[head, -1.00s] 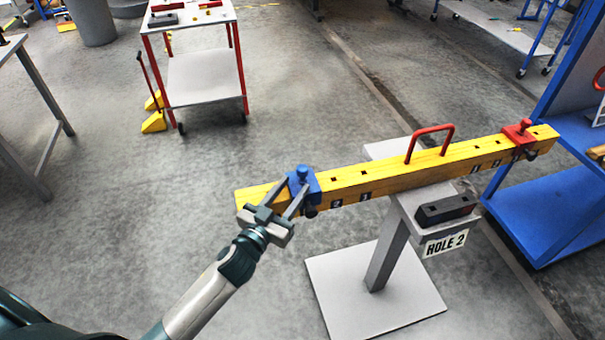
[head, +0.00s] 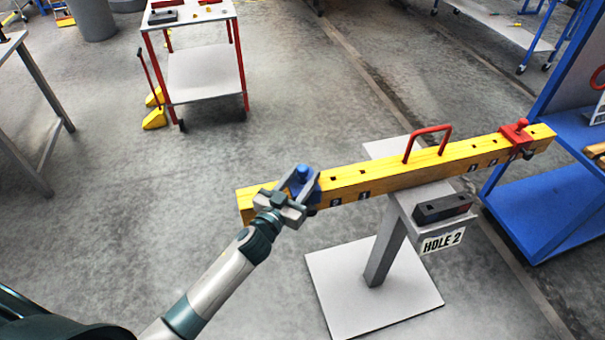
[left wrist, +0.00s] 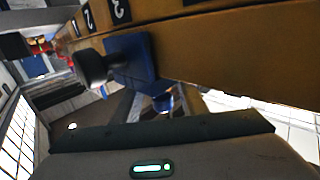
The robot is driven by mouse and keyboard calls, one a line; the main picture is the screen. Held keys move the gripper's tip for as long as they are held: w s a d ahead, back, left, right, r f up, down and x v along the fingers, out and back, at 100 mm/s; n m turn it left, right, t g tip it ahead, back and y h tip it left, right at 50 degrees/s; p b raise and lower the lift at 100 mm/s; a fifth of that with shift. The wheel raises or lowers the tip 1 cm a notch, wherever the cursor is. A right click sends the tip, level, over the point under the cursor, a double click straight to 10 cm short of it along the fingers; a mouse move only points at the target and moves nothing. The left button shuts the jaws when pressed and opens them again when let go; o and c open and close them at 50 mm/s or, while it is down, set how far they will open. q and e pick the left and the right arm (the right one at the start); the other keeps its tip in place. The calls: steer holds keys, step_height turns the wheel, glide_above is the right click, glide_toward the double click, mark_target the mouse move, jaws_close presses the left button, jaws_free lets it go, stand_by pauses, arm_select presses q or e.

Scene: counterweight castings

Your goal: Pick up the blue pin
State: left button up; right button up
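The blue pin (head: 302,171) stands upright in a blue block (head: 313,191) near the left end of a yellow beam (head: 375,178). My left gripper (head: 301,184) is open, with its fingers spread on either side of the pin. I cannot tell whether a finger touches it. The left wrist view shows the blue block (left wrist: 133,58) close by, with a black knob (left wrist: 92,68) on its side. The pin's blue head (left wrist: 163,101) shows between the fingers there. My right gripper is not in view.
The beam rests on a grey stand (head: 385,250) labelled HOLE 2. A red handle (head: 430,130) rises from the beam, and a red block with a red pin (head: 518,130) sits at its right end. A dark bar (head: 442,208) lies on the stand.

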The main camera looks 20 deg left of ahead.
arm_select(q)
jaws_close()
step_height(320, 180, up, 10)
steer(key=shift+b, duration=0.45)
stand_by(0.4)
stand_by(0.5)
